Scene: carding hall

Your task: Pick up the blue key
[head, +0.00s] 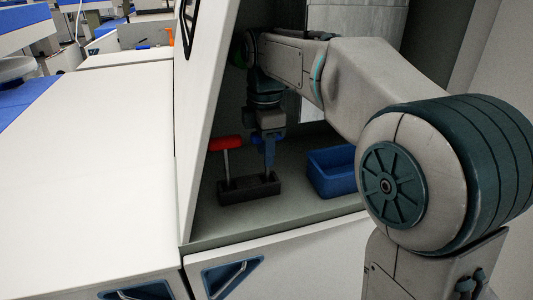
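A blue key (269,151) stands upright in a dark block (236,191) on the floor of an open cabinet bay. Its narrow lower part points down to the block's right end. My gripper (268,130) is directly above the blue key, pointing down, at its top. The fingers and the key's top overlap in the picture and have similar colours. I cannot tell whether the fingers are open or shut on it. A red T-shaped key (226,143) stands in the left end of the same block.
A blue open bin (331,171) stands right of the block. The bay's white slanted side wall (207,90) is close on the left, with a white worktop (95,150) beyond it. My arm covers much of the bay's right side.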

